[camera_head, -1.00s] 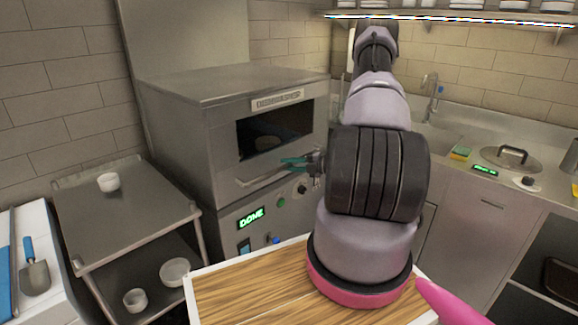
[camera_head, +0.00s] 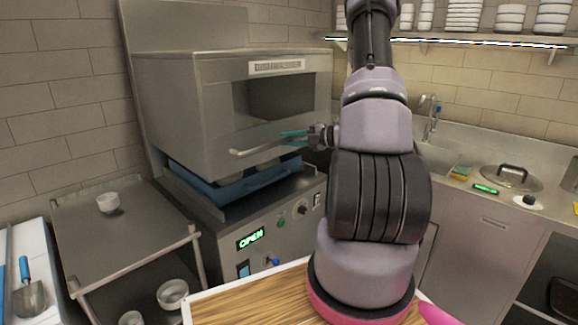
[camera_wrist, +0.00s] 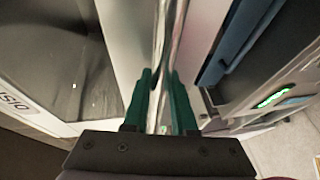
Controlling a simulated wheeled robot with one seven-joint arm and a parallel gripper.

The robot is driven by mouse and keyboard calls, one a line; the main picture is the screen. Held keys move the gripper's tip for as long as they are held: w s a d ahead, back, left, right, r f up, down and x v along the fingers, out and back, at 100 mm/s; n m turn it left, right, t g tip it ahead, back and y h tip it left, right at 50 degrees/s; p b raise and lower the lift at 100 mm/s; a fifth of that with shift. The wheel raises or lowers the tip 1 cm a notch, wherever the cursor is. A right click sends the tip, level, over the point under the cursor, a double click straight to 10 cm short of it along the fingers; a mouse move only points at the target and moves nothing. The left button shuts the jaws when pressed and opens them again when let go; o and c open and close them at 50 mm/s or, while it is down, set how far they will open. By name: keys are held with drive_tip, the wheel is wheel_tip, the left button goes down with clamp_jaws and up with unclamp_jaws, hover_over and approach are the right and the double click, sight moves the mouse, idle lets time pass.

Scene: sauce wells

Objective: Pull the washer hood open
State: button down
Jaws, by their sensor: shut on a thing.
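The washer hood (camera_head: 200,115) is a steel box with a dark window, and in the head view it stands raised above the washer base (camera_head: 270,220). A gap shows under it with a blue rack (camera_head: 255,182) inside. My gripper (camera_head: 296,138) is shut on the hood's bar handle (camera_head: 252,150) near its right end. In the wrist view the green fingers (camera_wrist: 160,105) lie on both sides of the shiny handle bar (camera_wrist: 162,60). A green display (camera_head: 250,239) on the base reads OPEN.
A steel cart (camera_head: 75,222) with small white bowls stands at left. A counter with a lidded pan (camera_head: 512,177) and a sink is at right. A lit shelf (camera_head: 450,42) with stacked dishes is above.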

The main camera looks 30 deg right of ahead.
wheel_tip(320, 180, up, 15)
drive_tip(key=shift+f, duration=0.1)
drive_tip(key=shift+d, duration=0.1)
drive_tip(key=c, duration=0.7)
unclamp_jaws()
drive_tip(key=v, duration=1)
drive_tip(key=shift+s+d, duration=0.25)
drive_tip(key=shift+s, duration=0.05)
drive_tip(key=shift+a, duration=0.1)
